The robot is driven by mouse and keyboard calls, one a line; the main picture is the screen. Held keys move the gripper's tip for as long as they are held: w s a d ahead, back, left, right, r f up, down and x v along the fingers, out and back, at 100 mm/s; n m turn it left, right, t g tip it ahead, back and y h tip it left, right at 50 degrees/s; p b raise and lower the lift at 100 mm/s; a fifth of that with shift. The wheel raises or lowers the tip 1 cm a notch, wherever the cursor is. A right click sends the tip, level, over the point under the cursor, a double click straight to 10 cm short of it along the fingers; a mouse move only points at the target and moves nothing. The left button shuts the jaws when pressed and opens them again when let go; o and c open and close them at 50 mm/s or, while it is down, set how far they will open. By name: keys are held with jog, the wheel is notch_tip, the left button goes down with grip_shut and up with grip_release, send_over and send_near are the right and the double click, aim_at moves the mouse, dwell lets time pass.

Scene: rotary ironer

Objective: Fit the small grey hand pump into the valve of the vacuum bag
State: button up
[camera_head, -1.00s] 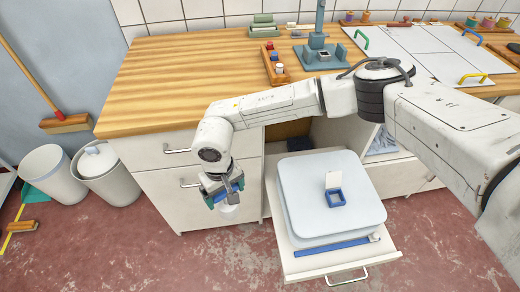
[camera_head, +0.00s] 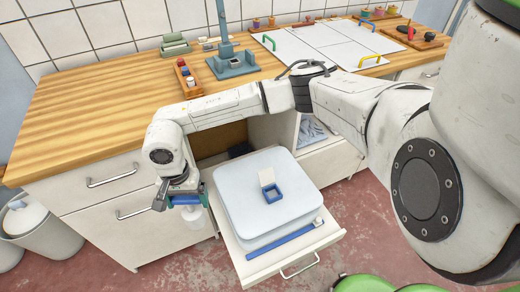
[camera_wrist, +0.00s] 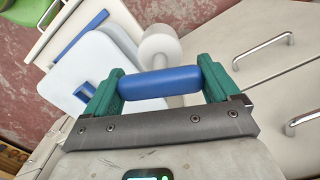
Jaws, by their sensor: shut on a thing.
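The hand pump, a pale grey-white cylinder (camera_wrist: 160,43) with a blue cross handle (camera_wrist: 160,83), is in my gripper (camera_wrist: 160,85). The green fingers are shut on the two ends of the handle. In the head view my gripper (camera_head: 186,200) hangs left of the open drawer, with the pale pump body (camera_head: 196,218) pointing down. The vacuum bag (camera_head: 240,205) is a puffy pale-blue pad in the drawer. Its square blue valve (camera_head: 273,197) has a white lid standing up. The pump is apart from the valve, to its left. In the wrist view a finger partly hides the valve.
The open drawer (camera_head: 250,268) has a blue strip (camera_head: 285,240) along its front and a metal handle (camera_head: 299,266). Closed cabinet fronts with handles (camera_head: 135,211) stand close beside my gripper. The wooden worktop (camera_head: 95,95) is above.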

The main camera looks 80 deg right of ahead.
jog(key=s+d+r+m, duration=0.3)
jog(key=s+d+m, duration=0.6)
jog(key=m, duration=0.3)
jog(key=s+d+r+m, duration=0.3)
jog(key=s+d+m, duration=0.6)
jog(key=m, duration=0.4)
jog(key=shift+s+d+m+b, duration=0.15)
jog(key=shift+s+m+b, duration=0.2)
jog(key=shift+s, duration=0.5)
jog(key=shift+f+b, duration=0.15)
jog(key=shift+b, duration=0.25)
notch_tip(320, 180, down, 5)
jog(key=b, duration=0.5)
jog(key=shift+f+b, duration=0.2)
jog(key=shift+b, duration=0.5)
jog(key=shift+f+b, duration=1.6)
jog(key=shift+b, duration=0.4)
jog(key=o, duration=1.2)
